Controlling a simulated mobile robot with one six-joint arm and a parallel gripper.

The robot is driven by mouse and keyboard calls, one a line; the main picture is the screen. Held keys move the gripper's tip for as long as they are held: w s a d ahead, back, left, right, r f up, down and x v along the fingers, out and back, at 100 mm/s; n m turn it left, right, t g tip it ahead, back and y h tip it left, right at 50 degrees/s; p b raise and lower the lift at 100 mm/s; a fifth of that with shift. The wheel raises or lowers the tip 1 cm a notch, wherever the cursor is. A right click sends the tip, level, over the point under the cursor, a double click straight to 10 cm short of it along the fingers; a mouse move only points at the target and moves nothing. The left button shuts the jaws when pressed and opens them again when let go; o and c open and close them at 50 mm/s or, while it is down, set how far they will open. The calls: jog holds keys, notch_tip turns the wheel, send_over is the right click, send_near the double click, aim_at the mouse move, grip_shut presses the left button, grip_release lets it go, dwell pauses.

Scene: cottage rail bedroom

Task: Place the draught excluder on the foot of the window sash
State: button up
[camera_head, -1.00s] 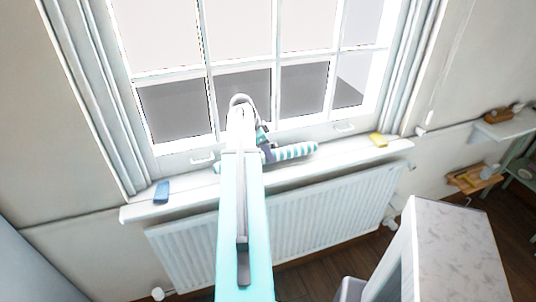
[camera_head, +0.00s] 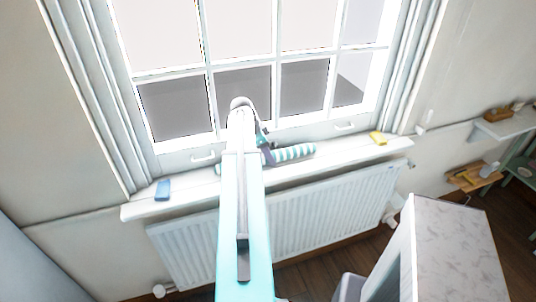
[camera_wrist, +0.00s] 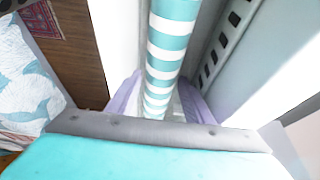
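The draught excluder (camera_head: 293,152) is a roll with teal and white stripes. It lies along the window sill (camera_head: 343,157), close to the foot of the window sash (camera_head: 290,135), in the head view. My gripper (camera_head: 265,153) is at its middle, largely hidden by my arm there. In the wrist view the excluder (camera_wrist: 168,50) runs between my two purple fingers (camera_wrist: 160,97), which appear to close on its sides. Whether the excluder touches the sash or sill is hard to tell.
Sash handles (camera_head: 203,157) project above the sill. A radiator (camera_head: 320,215) hangs below. A marble-topped cabinet (camera_head: 455,235) stands at the lower right.

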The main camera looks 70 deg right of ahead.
jog(key=shift+r, duration=0.25)
jog(key=b+v, duration=0.2)
jog(key=v, duration=0.9)
jog(key=shift+r+b, duration=0.35)
jog(key=shift+r, duration=0.05)
jog(key=shift+a, duration=0.1)
dwell(0.8)
